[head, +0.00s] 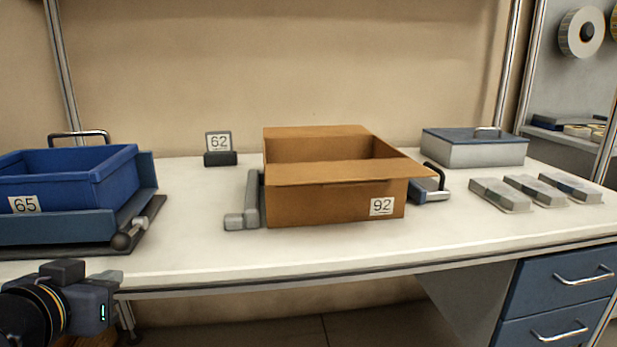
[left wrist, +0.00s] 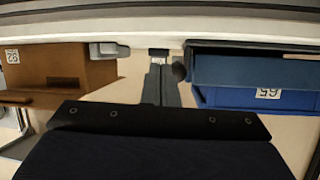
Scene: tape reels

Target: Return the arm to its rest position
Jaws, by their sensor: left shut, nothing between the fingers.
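My left gripper (head: 112,277) is at the lower left of the head view, in front of the table's front edge and below the blue bin. In the left wrist view, which is upside down, its two fingers (left wrist: 158,72) are together with nothing between them. The gripper is apart from the bins and boxes. Part of my left arm is cut off by the picture's edge. My right gripper is in neither view.
The white table (head: 190,265) carries a blue bin (head: 118,165) labelled 65, an open cardboard box (head: 320,205) labelled 92, a sign (head: 218,143) reading 62, a lidded grey box (head: 470,153) and grey blocks (head: 502,194). Blue drawers (head: 560,290) stand at right.

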